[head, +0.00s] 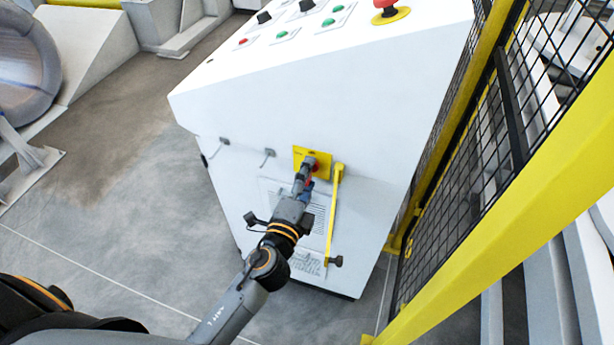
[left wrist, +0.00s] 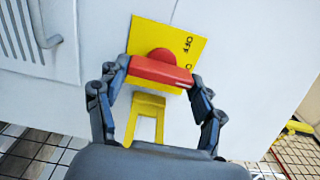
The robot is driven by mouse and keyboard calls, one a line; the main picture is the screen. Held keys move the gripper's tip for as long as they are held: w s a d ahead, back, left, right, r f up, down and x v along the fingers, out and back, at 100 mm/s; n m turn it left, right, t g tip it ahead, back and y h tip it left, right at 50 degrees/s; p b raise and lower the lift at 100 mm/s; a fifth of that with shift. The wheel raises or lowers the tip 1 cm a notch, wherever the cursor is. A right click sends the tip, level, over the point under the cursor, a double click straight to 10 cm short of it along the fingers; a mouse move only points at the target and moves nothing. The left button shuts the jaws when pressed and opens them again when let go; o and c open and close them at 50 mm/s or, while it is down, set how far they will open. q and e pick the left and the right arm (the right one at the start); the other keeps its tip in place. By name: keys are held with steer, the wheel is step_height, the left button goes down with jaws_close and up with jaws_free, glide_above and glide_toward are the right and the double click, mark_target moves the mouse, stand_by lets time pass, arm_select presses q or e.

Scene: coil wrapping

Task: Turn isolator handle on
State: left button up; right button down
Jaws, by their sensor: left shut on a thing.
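The isolator handle (left wrist: 160,71) is a red bar on a round red hub, mounted on a yellow plate (left wrist: 184,42) with dark lettering on the right. In the left wrist view the bar lies nearly level, slightly tilted. My left gripper (left wrist: 160,76) is shut on the bar, one finger at each end. In the head view my left gripper (head: 305,180) reaches the yellow plate (head: 313,152) on the cabinet's front and covers most of the handle. My right gripper is not in view.
The white control cabinet (head: 300,110) has buttons on its sloped top and a red emergency stop (head: 388,8). A yellow bar (head: 334,210) hangs beside the handle. A yellow-framed mesh fence (head: 470,180) stands close on the right. Grey floor (head: 130,220) is clear on the left.

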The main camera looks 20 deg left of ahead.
arm_select(q)
steer(key=o, duration=1.2)
steer(key=shift+c, duration=0.2)
steer(key=shift+s, duration=0.1)
steer(key=s, duration=1.1)
steer(key=shift+s+a, duration=0.15)
steer(key=shift+s, duration=0.25)
